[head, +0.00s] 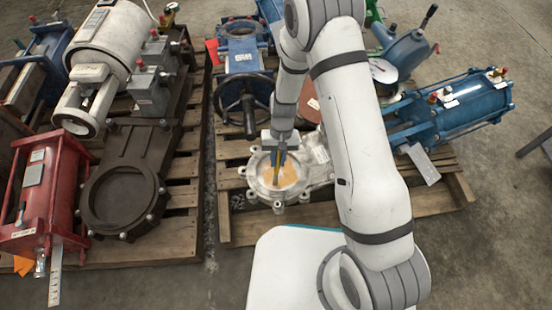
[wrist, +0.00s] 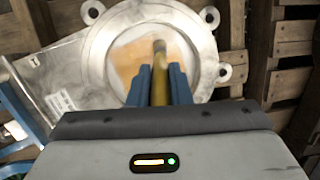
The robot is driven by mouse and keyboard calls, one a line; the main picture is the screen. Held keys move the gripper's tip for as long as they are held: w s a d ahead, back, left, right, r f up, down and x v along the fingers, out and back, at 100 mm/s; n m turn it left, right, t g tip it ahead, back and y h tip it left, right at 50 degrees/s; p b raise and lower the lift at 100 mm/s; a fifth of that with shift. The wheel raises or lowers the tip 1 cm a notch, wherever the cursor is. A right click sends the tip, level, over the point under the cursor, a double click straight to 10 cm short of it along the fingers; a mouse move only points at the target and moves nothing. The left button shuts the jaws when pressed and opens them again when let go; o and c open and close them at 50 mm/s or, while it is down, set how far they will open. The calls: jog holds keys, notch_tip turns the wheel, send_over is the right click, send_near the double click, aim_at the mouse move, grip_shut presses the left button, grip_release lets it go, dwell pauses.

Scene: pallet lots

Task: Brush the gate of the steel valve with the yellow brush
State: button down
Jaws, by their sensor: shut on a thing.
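The steel valve (head: 255,187) is a silver ring-shaped body with bolt lugs, lying on the pallet near the middle of the head view. It also shows in the wrist view (wrist: 97,48). Its round gate (head: 289,174) inside the ring is partly tan-orange and partly pale grey. My gripper (head: 281,160) is above the ring, with blue fingers pointing down. It is shut on the yellow brush (wrist: 159,88), whose handle runs between the fingers toward the gate. The brush tip overlaps the gate in both views; whether it touches cannot be told.
A blue valve with a black handwheel (head: 243,103) stands behind the steel valve. A blue cylinder actuator (head: 455,108) lies to the right. A dark round valve (head: 124,195) and a red actuator (head: 42,190) are on the left pallet. Concrete floor (head: 480,250) is clear at front right.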

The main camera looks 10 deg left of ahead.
jog(key=shift+d+f, duration=0.1)
jog(key=shift+f, duration=0.1)
jog(key=shift+w+a, duration=2.65)
jog(key=shift+w, duration=0.35)
jog(key=shift+s+d+r+p, duration=0.1)
jog(key=shift+s+d+p, duration=0.15)
jog(key=shift+d, duration=0.55)
jog(key=shift+s+d+f+p, duration=0.15)
jog(key=shift+s+d, duration=0.15)
jog(key=shift+d, duration=0.55)
jog(key=shift+s+d+r+p, duration=0.2)
jog(key=shift+s+d, duration=0.1)
jog(key=shift+d, duration=0.5)
jog(key=shift+w+d+r, duration=0.1)
jog(key=shift+w+d, duration=0.2)
jog(key=shift+d, duration=0.2)
jog(key=shift+w+d, duration=0.3)
jog(key=shift+d, duration=0.2)
jog(key=shift+r, duration=0.1)
